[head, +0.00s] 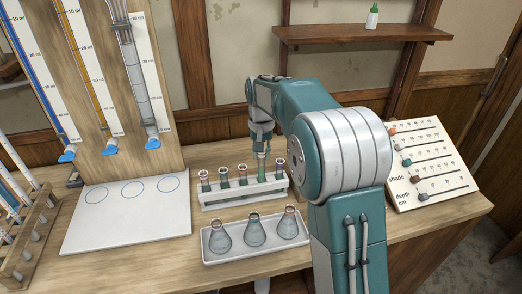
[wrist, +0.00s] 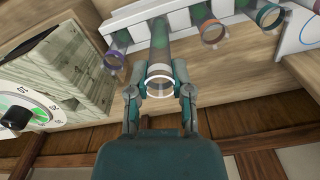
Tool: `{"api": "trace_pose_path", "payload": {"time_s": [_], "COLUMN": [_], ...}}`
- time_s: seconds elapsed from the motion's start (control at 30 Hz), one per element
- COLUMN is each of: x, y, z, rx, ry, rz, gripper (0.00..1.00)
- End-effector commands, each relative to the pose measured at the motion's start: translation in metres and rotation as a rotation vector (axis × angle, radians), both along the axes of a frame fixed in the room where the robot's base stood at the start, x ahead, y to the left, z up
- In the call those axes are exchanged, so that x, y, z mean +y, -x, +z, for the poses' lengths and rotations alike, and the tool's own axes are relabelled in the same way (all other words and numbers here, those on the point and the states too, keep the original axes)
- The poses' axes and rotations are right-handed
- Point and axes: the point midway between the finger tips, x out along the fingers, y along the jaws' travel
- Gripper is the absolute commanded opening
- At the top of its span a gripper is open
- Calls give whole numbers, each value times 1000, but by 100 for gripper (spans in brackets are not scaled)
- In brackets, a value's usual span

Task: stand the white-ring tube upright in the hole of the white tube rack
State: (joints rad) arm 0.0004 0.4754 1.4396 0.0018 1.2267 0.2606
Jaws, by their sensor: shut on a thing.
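My gripper (head: 262,145) is shut on the white-ring tube, just under my wrist at the right part of the white tube rack (head: 243,201). In the wrist view the tube's white ring (wrist: 160,77) sits between the two fingers (wrist: 160,92), and its greenish body (wrist: 157,45) runs toward the rack (wrist: 180,19). In the head view the tube (head: 261,168) looks near upright, with its lower end at the rack. I cannot tell how deep it is in a hole.
A white tray (head: 215,258) with three flasks is in front. A sloped shade board (head: 432,170) stands right; a white sheet (head: 125,215) lies left.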

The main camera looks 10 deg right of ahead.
Motion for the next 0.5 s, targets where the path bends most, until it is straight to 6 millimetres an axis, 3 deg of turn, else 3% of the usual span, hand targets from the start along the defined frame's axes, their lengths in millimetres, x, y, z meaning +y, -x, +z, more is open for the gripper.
{"api": "trace_pose_path", "payload": {"time_s": [0.5], "x": [0], "y": [0], "z": [-7], "rx": [1], "ry": [0], "rz": [0], "gripper": [0]}}
